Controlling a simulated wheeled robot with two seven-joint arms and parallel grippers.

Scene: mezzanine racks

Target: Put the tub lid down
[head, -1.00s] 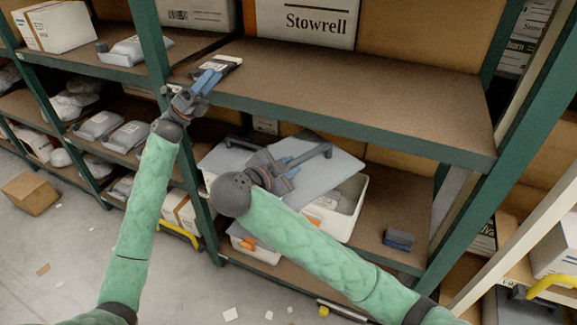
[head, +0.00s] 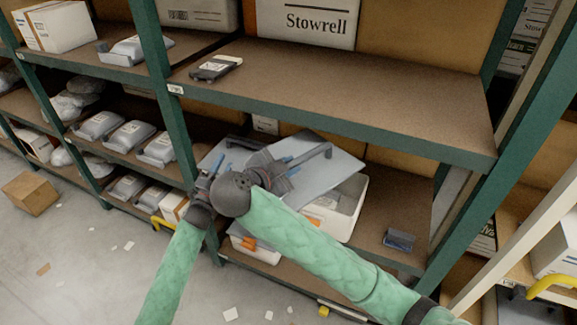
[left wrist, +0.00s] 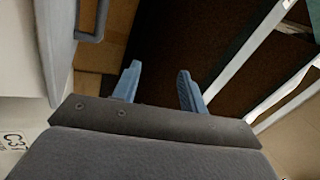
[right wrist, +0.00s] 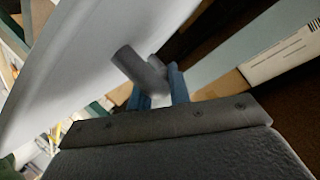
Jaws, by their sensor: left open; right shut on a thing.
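The tub lid is a flat, pale grey panel (head: 338,168) with dark handles, tilted over a white tub (head: 352,208) on the middle shelf. My right gripper (head: 290,168) is shut on a lid handle; the right wrist view shows the grey handle (right wrist: 142,70) between its blue fingers, beneath the panel (right wrist: 110,50). My left gripper (head: 222,168) is at the lid's left side, partly hidden by my right wrist. In the left wrist view its blue fingers (left wrist: 158,85) are apart and empty, with a handle (left wrist: 96,22) off to their left. Whether the lid touches the tub cannot be told.
A dark device (head: 215,67) lies on the upper shelf (head: 350,95), which overhangs the tub. A small dark blue item (head: 399,240) lies right of the tub on brown shelf board. A green upright (head: 168,110) stands left of the bay. Grey parcels (head: 130,134) fill the left bay.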

